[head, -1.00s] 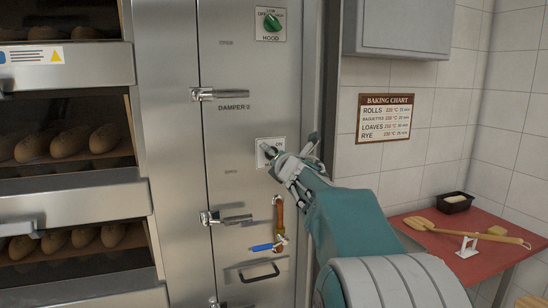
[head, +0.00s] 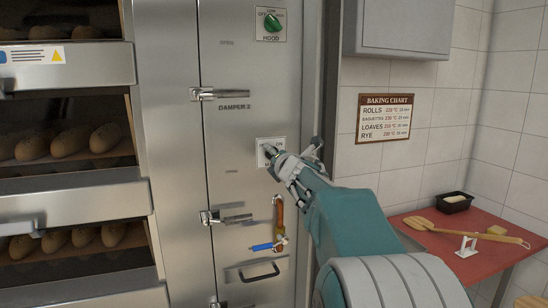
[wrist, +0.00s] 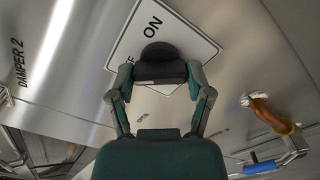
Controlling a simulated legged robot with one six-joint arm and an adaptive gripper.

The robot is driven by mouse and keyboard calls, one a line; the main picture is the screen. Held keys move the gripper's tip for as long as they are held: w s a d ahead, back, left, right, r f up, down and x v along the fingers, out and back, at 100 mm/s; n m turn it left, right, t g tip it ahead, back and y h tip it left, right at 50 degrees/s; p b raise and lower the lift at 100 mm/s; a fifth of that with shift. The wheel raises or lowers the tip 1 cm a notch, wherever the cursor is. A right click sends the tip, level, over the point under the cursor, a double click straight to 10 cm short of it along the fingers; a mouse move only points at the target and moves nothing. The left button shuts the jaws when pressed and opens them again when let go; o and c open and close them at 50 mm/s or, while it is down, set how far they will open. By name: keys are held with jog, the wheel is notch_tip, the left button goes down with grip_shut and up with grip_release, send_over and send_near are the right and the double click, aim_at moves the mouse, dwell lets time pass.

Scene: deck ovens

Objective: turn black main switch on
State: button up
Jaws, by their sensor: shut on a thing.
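The black main switch (wrist: 157,55) is a dark rotary knob on a white label plate (wrist: 182,42). In the wrist view the word ON shows on the plate above it; the rest of the lettering is partly hidden. My gripper (wrist: 160,78) is shut on the knob, with one finger at each side. In the head view the plate (head: 263,145) is on the steel panel, and my gripper (head: 277,160) covers most of the knob. I cannot tell exactly which way the knob points.
A green hood knob (head: 271,23) is higher on the panel. The damper 2 lever (head: 222,94) and another lever (head: 230,218) stick out nearby. A copper pipe with a blue-handled valve (head: 263,247) is below. A red table (head: 450,250) is at right.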

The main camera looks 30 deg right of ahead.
jog(key=m, duration=1.3)
jog(key=shift+f, duration=0.15)
jog(key=shift+f+m, duration=0.15)
jog(key=shift+m, duration=1.55)
jog(key=shift+d, duration=0.1)
jog(key=o, duration=1.1)
jog(key=shift+w, duration=0.1)
jog(key=shift+o, duration=0.2)
jog(key=shift+r, duration=0.2)
